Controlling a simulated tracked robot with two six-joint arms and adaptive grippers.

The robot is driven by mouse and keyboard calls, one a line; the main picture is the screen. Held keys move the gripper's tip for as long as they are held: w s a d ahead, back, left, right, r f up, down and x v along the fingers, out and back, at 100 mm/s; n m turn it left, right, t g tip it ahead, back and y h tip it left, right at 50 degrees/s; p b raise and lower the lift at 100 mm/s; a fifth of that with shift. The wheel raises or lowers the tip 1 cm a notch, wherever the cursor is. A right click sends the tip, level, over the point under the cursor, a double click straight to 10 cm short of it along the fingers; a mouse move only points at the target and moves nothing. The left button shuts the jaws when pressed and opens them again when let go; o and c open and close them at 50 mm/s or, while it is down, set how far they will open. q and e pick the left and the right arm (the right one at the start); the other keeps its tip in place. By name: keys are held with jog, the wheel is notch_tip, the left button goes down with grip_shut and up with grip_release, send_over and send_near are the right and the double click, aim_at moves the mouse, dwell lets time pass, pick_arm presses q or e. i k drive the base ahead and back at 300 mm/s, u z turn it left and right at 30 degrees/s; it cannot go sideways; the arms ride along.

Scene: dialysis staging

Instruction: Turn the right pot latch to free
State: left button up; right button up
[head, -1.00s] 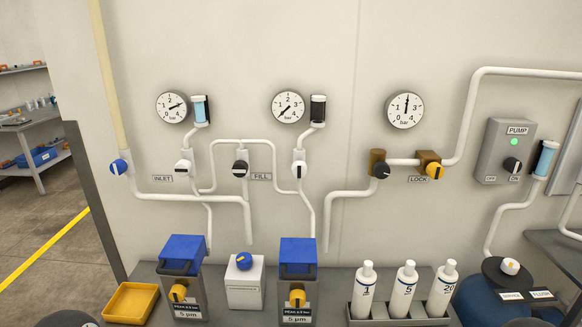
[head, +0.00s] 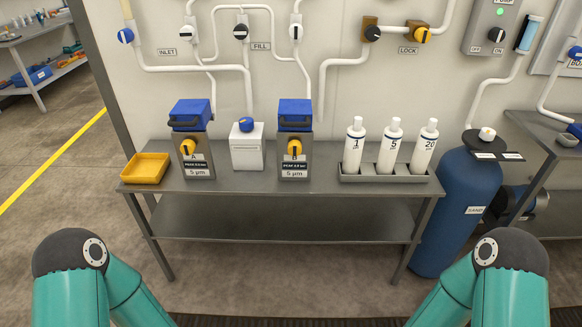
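The right pot (head: 296,167) is a grey housing with a blue lid (head: 295,113), standing on the grey bench and marked 5 µm. Its yellow latch (head: 294,147) is on the front face, below the lid and above the label. The latch handle looks roughly upright, but its exact setting is too small to read. The left pot (head: 199,168) looks alike, with a blue lid and its own yellow latch (head: 187,146), which looks slightly tilted. Both lids sit on their pots. Neither gripper shows; only my teal arm links show at the bottom left and bottom right.
A white box with a blue knob (head: 246,151) stands between the pots. A yellow tray (head: 145,169) is at the bench's left end. White bottles stand in a grey rack (head: 385,174) on the right. A blue tank (head: 460,215) stands beside the bench (head: 330,182). The bench's front strip is clear.

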aim_at(293, 147)
jog(key=z, duration=1.6)
jog(key=i, duration=0.1)
jog(key=u, duration=3.1)
jog(key=k, duration=0.7)
jog(key=z, duration=0.35)
jog(key=i, duration=1)
jog(key=z, duration=0.15)
